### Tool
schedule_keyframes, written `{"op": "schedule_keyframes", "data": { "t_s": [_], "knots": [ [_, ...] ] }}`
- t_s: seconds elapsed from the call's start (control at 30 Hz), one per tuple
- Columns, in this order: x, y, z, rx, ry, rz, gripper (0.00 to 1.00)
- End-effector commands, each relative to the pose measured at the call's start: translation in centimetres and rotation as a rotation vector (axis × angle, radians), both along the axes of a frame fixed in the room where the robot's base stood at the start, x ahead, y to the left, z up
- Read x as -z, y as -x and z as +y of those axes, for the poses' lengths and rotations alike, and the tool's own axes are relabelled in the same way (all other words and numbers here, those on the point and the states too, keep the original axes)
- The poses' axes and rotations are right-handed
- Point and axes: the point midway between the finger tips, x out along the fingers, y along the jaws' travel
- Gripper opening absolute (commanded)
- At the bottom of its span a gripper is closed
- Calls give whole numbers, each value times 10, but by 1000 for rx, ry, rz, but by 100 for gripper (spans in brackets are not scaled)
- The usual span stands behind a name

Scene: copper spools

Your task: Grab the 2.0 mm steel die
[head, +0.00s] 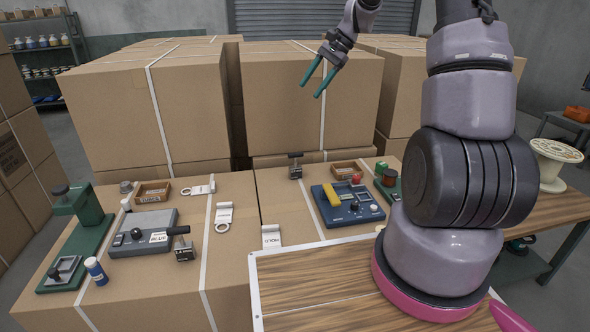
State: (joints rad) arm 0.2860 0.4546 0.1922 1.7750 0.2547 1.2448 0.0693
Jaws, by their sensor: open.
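My gripper (311,90) is open and empty, its two teal fingers pointing down to the left in front of the big cardboard boxes, above the work surface. No part is clearly readable as the 2.0 mm steel die. Candidates are a small metal piece with a black handle (184,252) beside the grey device at left, a similar one (295,171) at the back middle, and a small round grey piece (126,187) at back left. Two small wooden trays, left (153,193) and right (346,169), have labels too small to read. My gripper is apart from all of these.
A wood-topped board (300,283) lies in front. Tall boxes (312,110) stand behind.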

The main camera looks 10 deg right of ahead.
Motion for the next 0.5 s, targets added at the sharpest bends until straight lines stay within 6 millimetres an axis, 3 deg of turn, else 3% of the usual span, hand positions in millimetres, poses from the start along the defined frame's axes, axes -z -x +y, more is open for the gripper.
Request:
{"op": "schedule_keyframes", "data": {
  "t_s": [0.03, 0.2, 0.5],
  "knots": [
    [24, -15, -5, 27, -45, 46, 62],
    [95, -55, -13, 116, -202, 177, 62],
    [216, -93, -31, 283, -470, 368, 62]
  ]
}}
